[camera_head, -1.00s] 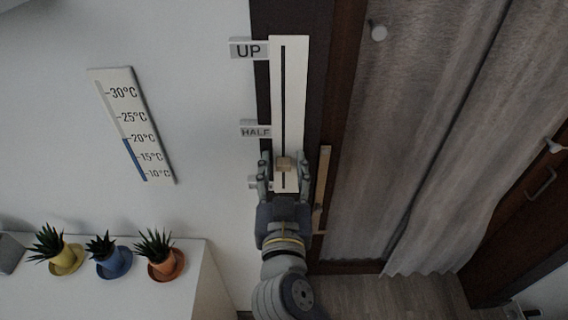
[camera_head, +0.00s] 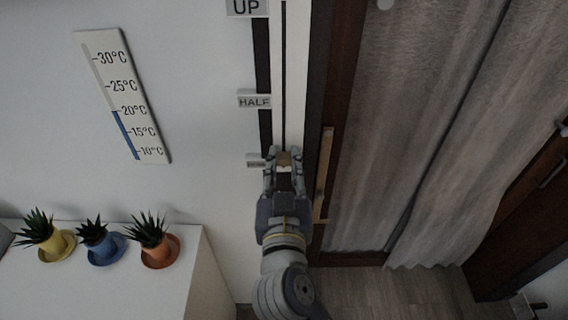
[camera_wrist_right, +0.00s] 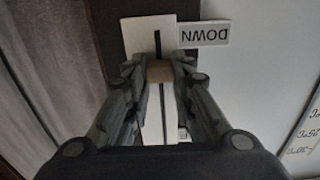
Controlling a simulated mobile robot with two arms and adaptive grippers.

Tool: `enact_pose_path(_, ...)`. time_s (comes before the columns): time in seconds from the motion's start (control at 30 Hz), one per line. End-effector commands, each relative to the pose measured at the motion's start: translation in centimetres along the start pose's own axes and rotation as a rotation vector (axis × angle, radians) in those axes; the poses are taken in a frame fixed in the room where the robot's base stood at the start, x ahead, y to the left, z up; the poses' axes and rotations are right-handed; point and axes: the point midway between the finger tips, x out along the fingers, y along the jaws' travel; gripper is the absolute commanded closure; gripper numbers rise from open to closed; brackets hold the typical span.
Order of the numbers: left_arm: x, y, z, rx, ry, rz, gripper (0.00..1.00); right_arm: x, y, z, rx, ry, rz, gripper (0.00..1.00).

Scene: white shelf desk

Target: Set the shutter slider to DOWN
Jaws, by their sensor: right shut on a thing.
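The shutter slider is a tall white plate (camera_head: 289,60) with a dark vertical slot, on a dark wall strip. Its small wooden knob (camera_head: 284,158) sits in the slot between the fingers of my right gripper (camera_head: 284,162), which is shut on it. The knob also shows in the right wrist view (camera_wrist_right: 159,72), with the gripper's fingers (camera_wrist_right: 158,80) on both sides. The UP label (camera_head: 246,7) and HALF label (camera_head: 254,101) lie above the knob. The DOWN label (camera_wrist_right: 205,33) reads upside down in the wrist view, slightly beyond the knob. My left gripper is not in view.
A wooden handle (camera_head: 323,175) stands close to the right of my right gripper, by grey curtains (camera_head: 410,120). A thermometer board (camera_head: 122,95) hangs on the left wall. Three potted plants stand on a white desk (camera_head: 130,290) at lower left.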

Motion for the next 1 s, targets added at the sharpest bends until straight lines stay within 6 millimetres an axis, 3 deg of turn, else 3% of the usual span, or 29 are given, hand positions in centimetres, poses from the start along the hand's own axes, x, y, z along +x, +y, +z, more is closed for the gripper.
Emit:
enact_pose_path(0.03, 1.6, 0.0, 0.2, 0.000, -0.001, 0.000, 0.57, 0.0, 0.1, 1.9, -0.001, -0.010, 0.003, 1.00)
enact_pose_path(0.2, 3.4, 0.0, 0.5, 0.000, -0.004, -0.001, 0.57, 0.0, 0.0, 3.7, -0.001, -0.009, 0.003, 1.00)
enact_pose_path(0.57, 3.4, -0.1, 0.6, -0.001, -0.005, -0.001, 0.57, 0.0, 0.1, 3.9, -0.004, -0.014, 0.003, 1.00)
enact_pose_path(0.6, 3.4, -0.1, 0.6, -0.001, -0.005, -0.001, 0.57, 0.0, 0.1, 4.0, -0.004, -0.015, 0.003, 0.73)
enact_pose_path(0.67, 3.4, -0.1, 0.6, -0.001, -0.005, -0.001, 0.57, 0.0, 0.1, 4.0, -0.004, -0.016, 0.003, 0.60)
enact_pose_path(1.0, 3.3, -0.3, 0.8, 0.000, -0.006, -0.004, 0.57, 0.0, 0.0, 3.6, -0.002, -0.007, 0.002, 0.57)
